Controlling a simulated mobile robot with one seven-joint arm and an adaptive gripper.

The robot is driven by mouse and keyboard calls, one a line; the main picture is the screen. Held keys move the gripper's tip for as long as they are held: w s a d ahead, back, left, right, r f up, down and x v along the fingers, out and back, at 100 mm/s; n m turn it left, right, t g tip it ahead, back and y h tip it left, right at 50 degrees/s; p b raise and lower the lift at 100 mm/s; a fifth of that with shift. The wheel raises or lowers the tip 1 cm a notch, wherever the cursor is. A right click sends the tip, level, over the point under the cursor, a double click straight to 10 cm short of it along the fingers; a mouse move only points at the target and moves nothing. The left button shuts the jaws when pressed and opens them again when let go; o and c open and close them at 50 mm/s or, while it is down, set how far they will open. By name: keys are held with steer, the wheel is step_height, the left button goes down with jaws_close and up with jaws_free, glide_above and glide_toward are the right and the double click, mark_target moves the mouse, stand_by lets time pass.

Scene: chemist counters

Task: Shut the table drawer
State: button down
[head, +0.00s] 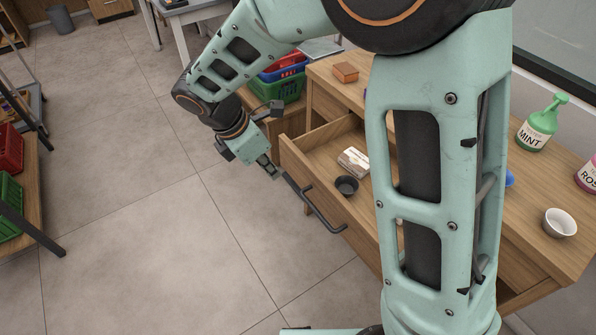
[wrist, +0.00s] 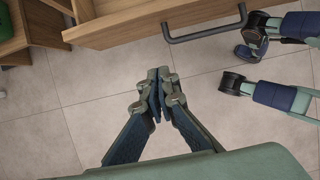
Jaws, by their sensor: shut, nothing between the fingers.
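The wooden table drawer (head: 322,143) is pulled open from the table (head: 400,110). Its front has a dark bar handle (head: 316,208). In the wrist view the drawer front (wrist: 130,25) and handle (wrist: 205,36) cross the top. A small white and brown box (head: 353,161) and a dark cup (head: 346,185) are in the drawer. My gripper (head: 274,172) is shut and empty, outside the drawer near the left end of its front. In the wrist view my gripper's fingertips (wrist: 157,78) show below the drawer front, left of the handle. My arm hides part of the drawer and table.
On the table are a brown block (head: 345,72), a green mint bottle (head: 541,125), a pink bottle (head: 589,175) and a white cup (head: 560,223). A shelf with crates (head: 8,150) is at left. The tiled floor between is clear.

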steer(key=b, duration=0.1)
glide_toward(300, 179)
steer(key=s+f, duration=0.4)
steer(key=f, duration=0.1)
steer(key=w+d, duration=0.2)
steer(key=shift+d, duration=0.4)
steer(key=shift+w+d, duration=0.1)
steer(key=shift+w, duration=0.05)
steer(key=w+d+p, duration=0.2)
steer(key=w+d, duration=0.2)
steer(key=d, duration=0.2)
steer(key=w+d+p, duration=0.2)
steer(key=w+d, duration=0.2)
steer(key=d, duration=0.2)
steer(key=w+d+p, duration=0.3)
steer(key=w+d, duration=0.1)
steer(key=d, duration=0.3)
steer(key=shift+w+r, duration=0.1)
steer(key=shift+w, duration=0.3)
steer(key=shift+w+d, duration=0.15)
steer(key=shift+d, duration=0.05)
steer(key=shift+d+r, duration=0.1)
